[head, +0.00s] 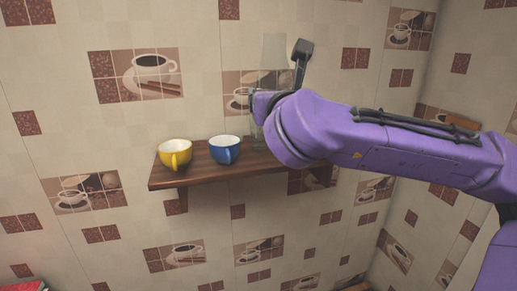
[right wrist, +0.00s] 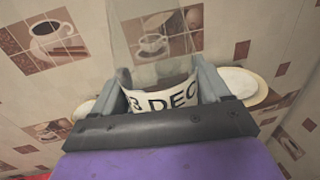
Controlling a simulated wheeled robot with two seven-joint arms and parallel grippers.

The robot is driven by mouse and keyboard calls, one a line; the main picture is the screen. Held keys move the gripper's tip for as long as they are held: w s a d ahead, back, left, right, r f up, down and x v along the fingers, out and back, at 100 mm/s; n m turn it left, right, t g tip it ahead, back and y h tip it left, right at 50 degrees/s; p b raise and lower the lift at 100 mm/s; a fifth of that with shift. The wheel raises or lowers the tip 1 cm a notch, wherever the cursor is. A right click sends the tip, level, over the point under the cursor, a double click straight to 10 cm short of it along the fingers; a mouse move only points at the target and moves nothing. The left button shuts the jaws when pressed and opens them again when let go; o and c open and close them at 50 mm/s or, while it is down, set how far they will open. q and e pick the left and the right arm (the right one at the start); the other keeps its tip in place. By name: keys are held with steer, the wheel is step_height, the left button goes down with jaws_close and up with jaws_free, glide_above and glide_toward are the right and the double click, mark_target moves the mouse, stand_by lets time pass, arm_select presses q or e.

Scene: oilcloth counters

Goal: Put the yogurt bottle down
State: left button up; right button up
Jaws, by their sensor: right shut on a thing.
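The yogurt bottle (head: 274,50) is clear, and its see-through upper part rises above my right gripper in the head view. In the right wrist view the bottle (right wrist: 150,32) stands between the fingers, with a white label bearing black letters. My right gripper (right wrist: 162,78) is shut on it around the label. In the head view my purple wrist hides most of the bottle and the fingers. A clear edge shows below the wrist near the wooden shelf (head: 200,168); I cannot tell whether the bottle's base touches the shelf. My left gripper is out of view.
A yellow cup (head: 175,155) stands on the shelf's left part, with a blue cup (head: 225,150) to its right. The shelf's right part is largely behind my arm. The tiled wall (head: 215,60) rises behind. A red thing (head: 22,286) shows at lower left.

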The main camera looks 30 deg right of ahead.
mark_target(279, 84)
steer(key=r, duration=0.1)
steer(key=s+r+y, duration=0.1)
steer(key=n, duration=0.1)
steer(key=shift+s+a+r+t+y, duration=0.25)
steer(key=shift+a+r+t+y, duration=0.1)
steer(key=shift+r+t+y, duration=0.05)
steer(key=shift+n+y, duration=0.4)
steer(key=shift+y, duration=0.1)
steer(key=shift+w+d+f+p, duration=0.9)
steer(key=shift+w+f+p, duration=0.25)
steer(key=shift+w+f, duration=1.15)
steer(key=shift+w+d+f+p, duration=0.9)
steer(key=shift+w+f+p, duration=0.2)
steer(key=shift+w+f, duration=1.15)
steer(key=shift+w+d+f+p, duration=0.9)
steer(key=shift+w+f+p, duration=0.25)
steer(key=shift+w+f, duration=1.15)
steer(key=shift+s+f+b, duration=0.25)
steer(key=shift+f+b, duration=0.05)
steer(key=shift+f, duration=0.1)
steer(key=o, duration=1.3)
steer(key=shift+r, duration=0.1)
steer(key=shift+r, duration=0.1)
